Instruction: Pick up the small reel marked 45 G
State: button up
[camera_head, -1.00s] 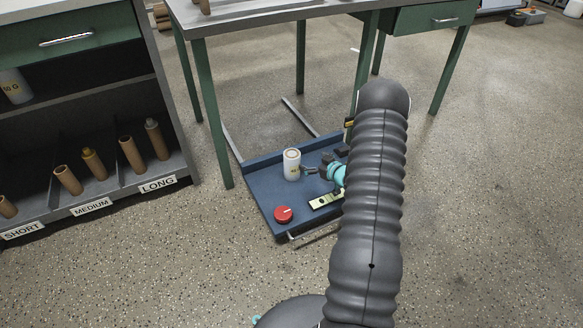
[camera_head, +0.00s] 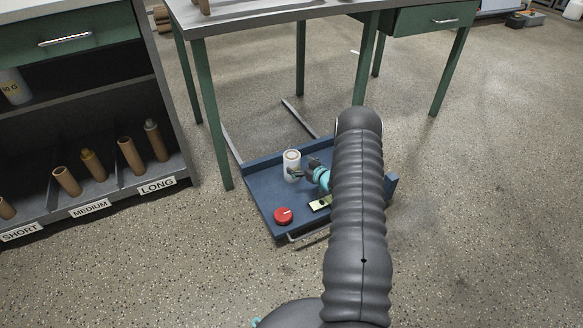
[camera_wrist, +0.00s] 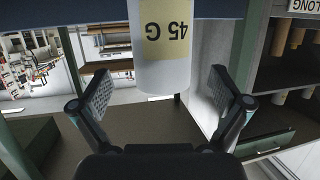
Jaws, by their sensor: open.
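My gripper (camera_head: 301,174) is at the reel's right front side in the head view. In the wrist view my gripper (camera_wrist: 160,88) is open, with one finger on each side of the reel's end and gaps between fingers and reel. Contact is not visible.
A red knob (camera_head: 283,216) and a level-like yellowish bar (camera_head: 320,203) lie on the platform. The table's green leg (camera_head: 212,115) stands just left of it. A shelf with brown tubes (camera_head: 67,181) and a LONG label (camera_head: 157,186) is at the left.

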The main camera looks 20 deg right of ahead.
jog(key=x, duration=0.5)
jog(key=shift+a+r, duration=0.2)
jog(key=shift+r, duration=0.05)
jog(key=shift+c, duration=0.3)
jog(key=c, duration=1.3)
jog(key=shift+r, duration=0.1)
